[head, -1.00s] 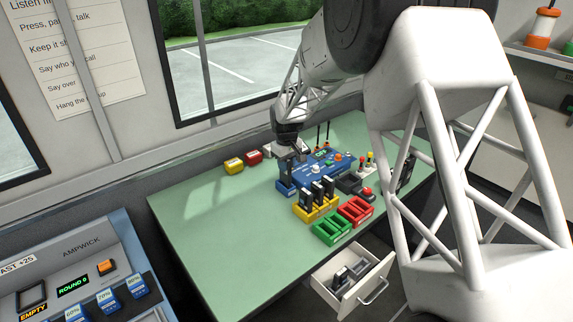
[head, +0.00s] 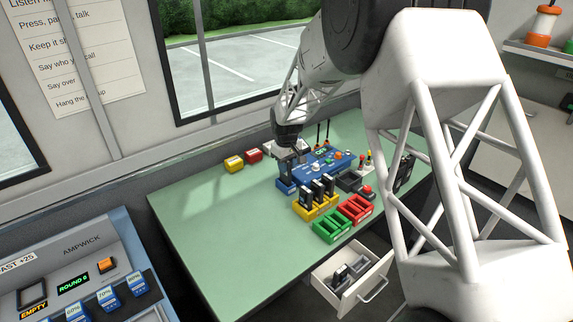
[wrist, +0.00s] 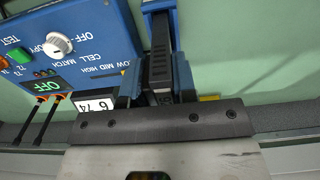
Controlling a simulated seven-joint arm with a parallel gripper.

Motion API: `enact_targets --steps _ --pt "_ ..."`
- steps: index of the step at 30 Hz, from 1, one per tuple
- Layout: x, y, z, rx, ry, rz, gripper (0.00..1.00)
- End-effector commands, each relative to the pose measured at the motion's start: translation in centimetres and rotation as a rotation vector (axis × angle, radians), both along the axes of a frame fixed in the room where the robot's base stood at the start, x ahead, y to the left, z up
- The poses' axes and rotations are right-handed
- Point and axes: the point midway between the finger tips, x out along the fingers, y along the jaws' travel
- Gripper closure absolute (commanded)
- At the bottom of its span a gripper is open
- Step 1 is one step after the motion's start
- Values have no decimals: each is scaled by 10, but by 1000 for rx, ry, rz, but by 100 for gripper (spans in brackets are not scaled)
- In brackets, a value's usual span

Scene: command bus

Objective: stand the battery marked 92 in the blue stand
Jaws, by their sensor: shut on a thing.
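The blue stand (head: 286,186) is on the green table, left of the blue tester panel. My gripper (head: 287,169) is directly above it, fingers pointing down. It is shut on a dark battery, which is largely hidden by the gripper at the stand.
A yellow stand (head: 303,213) holds several dark batteries close in front. Green (head: 327,231) and red (head: 356,209) stands are nearby. The blue tester panel (head: 325,162) adjoins on the right. An open drawer (head: 345,302) holds dark items.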

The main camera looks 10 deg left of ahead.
Motion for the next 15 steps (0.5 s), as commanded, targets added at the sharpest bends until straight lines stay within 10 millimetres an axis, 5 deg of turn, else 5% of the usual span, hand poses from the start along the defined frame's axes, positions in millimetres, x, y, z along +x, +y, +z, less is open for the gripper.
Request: enact_targets --steps 15 --pt "0 0 -9 0 0 0 100"
